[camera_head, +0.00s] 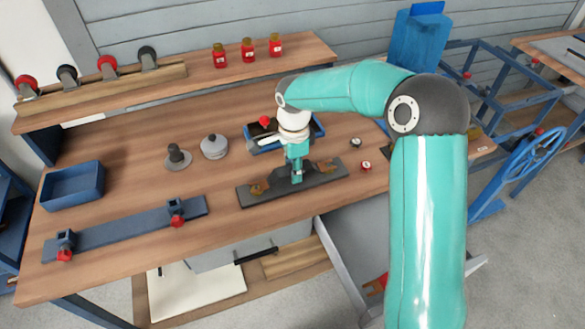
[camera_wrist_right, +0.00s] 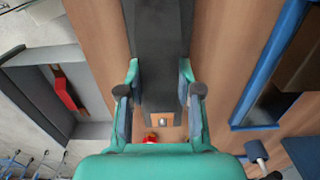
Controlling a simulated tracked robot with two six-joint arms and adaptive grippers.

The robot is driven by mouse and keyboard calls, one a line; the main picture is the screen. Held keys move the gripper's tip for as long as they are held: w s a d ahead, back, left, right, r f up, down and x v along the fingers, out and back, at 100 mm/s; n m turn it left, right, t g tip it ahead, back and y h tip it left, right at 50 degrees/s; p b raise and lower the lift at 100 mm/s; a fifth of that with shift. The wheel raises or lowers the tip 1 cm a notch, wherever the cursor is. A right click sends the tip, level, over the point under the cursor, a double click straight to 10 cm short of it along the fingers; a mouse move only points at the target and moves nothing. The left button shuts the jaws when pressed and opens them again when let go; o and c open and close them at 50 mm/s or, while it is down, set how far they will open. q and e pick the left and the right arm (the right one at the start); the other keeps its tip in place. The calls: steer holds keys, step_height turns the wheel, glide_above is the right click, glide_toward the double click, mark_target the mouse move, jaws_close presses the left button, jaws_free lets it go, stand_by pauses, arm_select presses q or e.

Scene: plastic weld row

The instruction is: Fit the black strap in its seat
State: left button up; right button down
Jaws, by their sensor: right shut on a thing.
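The black strap (camera_head: 279,184) is a dark, low piece over the middle of a long dark grey plate (camera_head: 319,182) on the wooden bench. My right gripper (camera_head: 297,178) points down over the plate and is shut on the strap. In the right wrist view the fingers (camera_wrist_right: 160,95) stand on both sides of the dark strap (camera_wrist_right: 160,88), with the plate (camera_wrist_right: 158,25) running beyond it. Brown patches show near both ends of the plate. The gripper hides part of the strap, so I cannot tell whether it rests fully in its seat. My left gripper is not in view.
A blue tray (camera_head: 318,127) lies close behind the plate. A blue bar with red clamps (camera_head: 125,232) lies front left.

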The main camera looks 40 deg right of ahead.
steer(key=shift+f+b, duration=0.4)
steer(key=shift+b, duration=0.1)
stand_by(0.8)
steer(key=shift+c, duration=1.4)
jaws_free()
steer(key=shift+r+p, duration=2.45)
steer(key=shift+r, duration=1.1)
steer(key=shift+f, duration=0.1)
